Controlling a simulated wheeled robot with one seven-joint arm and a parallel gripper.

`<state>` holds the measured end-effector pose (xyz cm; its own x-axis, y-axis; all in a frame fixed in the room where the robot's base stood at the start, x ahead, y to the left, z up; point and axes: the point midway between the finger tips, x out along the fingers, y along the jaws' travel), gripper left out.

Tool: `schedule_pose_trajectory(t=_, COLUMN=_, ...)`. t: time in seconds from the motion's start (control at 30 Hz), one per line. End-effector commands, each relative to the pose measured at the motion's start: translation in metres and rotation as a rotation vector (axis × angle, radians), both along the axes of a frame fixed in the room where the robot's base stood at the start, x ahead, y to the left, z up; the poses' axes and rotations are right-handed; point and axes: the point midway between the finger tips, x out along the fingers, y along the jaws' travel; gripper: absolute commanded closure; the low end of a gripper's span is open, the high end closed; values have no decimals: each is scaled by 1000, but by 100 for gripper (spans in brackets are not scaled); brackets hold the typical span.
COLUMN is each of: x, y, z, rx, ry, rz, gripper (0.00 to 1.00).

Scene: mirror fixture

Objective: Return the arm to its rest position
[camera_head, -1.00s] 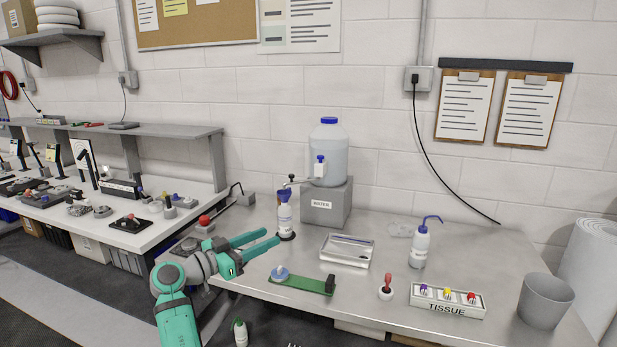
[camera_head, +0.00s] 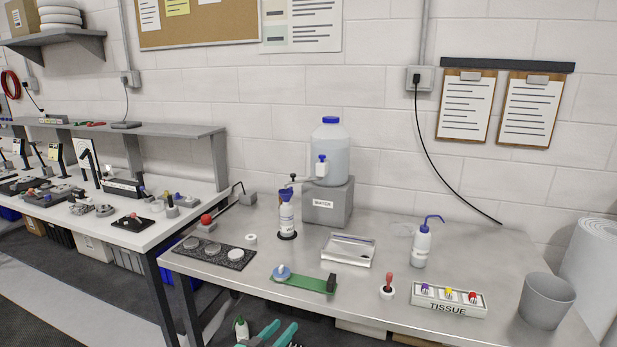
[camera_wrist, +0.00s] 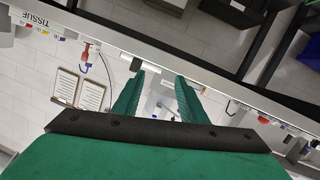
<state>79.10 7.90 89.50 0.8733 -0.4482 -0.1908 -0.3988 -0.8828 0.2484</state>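My gripper (camera_head: 286,326) shows at the bottom edge of the head view, low in front of the metal table (camera_head: 400,300). Only its green fingers and a little of the hand are in that view; the rest of my arm is out of the picture. In the wrist view, the two green fingers of my gripper (camera_wrist: 159,78) stand apart with nothing between them. The gripper is open and empty, clear of the things on the table.
The table holds a green board (camera_head: 305,284), a dark speckled plate (camera_head: 214,253), a metal tray (camera_head: 348,250), a wash bottle (camera_head: 421,245), a tissue box (camera_head: 447,301) and a grey cup (camera_head: 545,300).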

Motion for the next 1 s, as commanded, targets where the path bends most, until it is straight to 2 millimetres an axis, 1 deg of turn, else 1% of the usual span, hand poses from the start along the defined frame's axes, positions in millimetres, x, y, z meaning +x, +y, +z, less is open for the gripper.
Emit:
schedule_pose_trajectory(t=0.03, x=-14, y=-7, z=-24, rx=-1, ry=25, rz=25, gripper=61)
schedule_pose_trajectory(t=0.1, x=-32, y=-13, z=-49, rx=-1, ry=50, rz=64, gripper=61)
schedule_pose_trajectory(t=0.17, x=-49, y=-17, z=-70, rx=0, ry=71, rz=99, gripper=61)
schedule_pose_trajectory(t=0.2, x=-61, y=-20, z=-83, rx=3, ry=85, rz=121, gripper=61)
schedule_pose_trajectory(t=0.27, x=-80, y=-22, z=-102, rx=7, ry=102, rz=155, gripper=61)
schedule_pose_trajectory(t=0.4, x=-126, y=-28, z=-137, rx=21, ry=135, rz=230, gripper=61)
schedule_pose_trajectory(t=0.47, x=-147, y=-31, z=-150, rx=29, ry=146, rz=258, gripper=61)
schedule_pose_trajectory(t=0.5, x=-161, y=-33, z=-157, rx=34, ry=152, rz=277, gripper=61)
schedule_pose_trajectory(t=0.57, x=-183, y=-36, z=-166, rx=44, ry=159, rz=303, gripper=61)
schedule_pose_trajectory(t=0.63, x=-209, y=-39, z=-176, rx=56, ry=167, rz=330, gripper=61)
schedule_pose_trajectory(t=0.73, x=-246, y=-43, z=-184, rx=74, ry=172, rz=367, gripper=61)
schedule_pose_trajectory(t=0.83, x=-284, y=-46, z=-187, rx=95, ry=171, rz=399, gripper=61)
schedule_pose_trajectory(t=0.9, x=-309, y=-48, z=-187, rx=109, ry=167, rz=419, gripper=61)
schedule_pose_trajectory(t=0.97, x=-331, y=-50, z=-185, rx=121, ry=163, rz=433, gripper=61)
schedule_pose_trajectory(t=1.0, x=-346, y=-51, z=-183, rx=129, ry=160, rz=442, gripper=61)
